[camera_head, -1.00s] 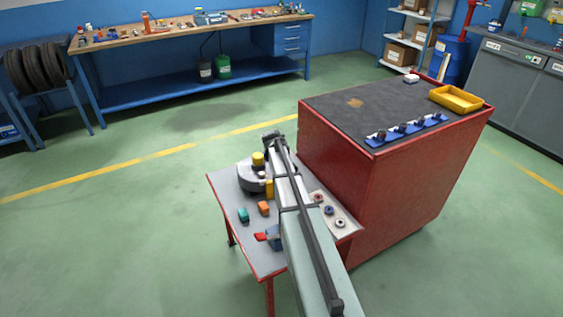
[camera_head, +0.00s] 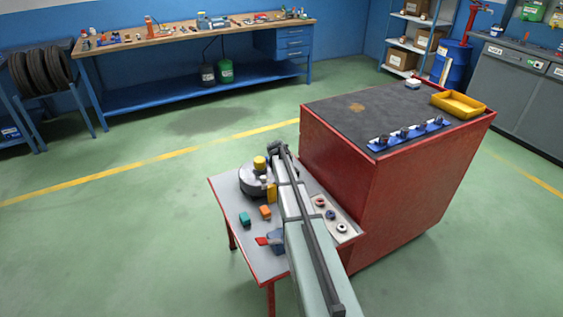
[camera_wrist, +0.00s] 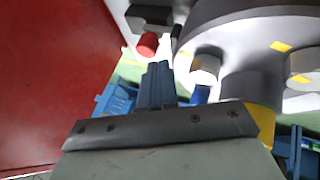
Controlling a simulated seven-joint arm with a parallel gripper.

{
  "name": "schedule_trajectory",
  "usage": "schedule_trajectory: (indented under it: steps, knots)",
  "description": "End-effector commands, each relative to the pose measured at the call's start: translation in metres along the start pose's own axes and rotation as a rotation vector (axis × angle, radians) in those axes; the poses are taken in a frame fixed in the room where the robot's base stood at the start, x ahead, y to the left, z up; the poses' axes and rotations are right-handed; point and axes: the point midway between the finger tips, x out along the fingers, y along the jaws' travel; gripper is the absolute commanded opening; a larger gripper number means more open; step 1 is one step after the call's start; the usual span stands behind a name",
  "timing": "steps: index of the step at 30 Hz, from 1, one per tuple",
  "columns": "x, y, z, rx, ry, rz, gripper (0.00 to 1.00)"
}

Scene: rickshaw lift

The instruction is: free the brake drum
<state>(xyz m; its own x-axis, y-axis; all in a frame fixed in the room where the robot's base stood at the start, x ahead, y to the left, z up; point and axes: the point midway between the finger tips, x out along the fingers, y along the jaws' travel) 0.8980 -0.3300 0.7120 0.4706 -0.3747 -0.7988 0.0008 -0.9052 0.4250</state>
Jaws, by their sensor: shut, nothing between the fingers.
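The brake drum (camera_head: 252,183) is a grey round body with a yellow cap (camera_head: 259,163) on top, at the back left of the small red-edged table. My arm hides part of it. In the wrist view the drum's grey disc (camera_wrist: 255,35) fills the upper right, with yellow marks and round bosses. My gripper (camera_wrist: 157,72) is shut and empty, its dark fingers pointing up the picture just left of the drum. A short red-ended cylinder (camera_wrist: 147,44) is just beyond the fingertips; contact cannot be told. In the head view my arm hides the fingertips.
The small table (camera_head: 228,202) carries a teal block (camera_head: 244,219), an orange block (camera_head: 265,212), a red-and-blue item (camera_head: 275,241) and several rings (camera_head: 331,215). A tall red cabinet (camera_head: 410,205) stands close on the right. Open floor lies left.

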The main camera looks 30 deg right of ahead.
Motion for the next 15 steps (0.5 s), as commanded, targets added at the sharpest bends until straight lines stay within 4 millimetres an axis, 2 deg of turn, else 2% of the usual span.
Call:
schedule_trajectory:
  steps: [1, 6, 15]
  knots:
    - [0.011, 0.0, -0.001, 0.0, -0.001, 0.0, 0.0]
    - [0.03, 0.0, -0.001, 0.0, -0.001, 0.0, 0.0]
    - [0.036, 0.0, 0.0, 0.0, 0.001, 0.0, 0.0]
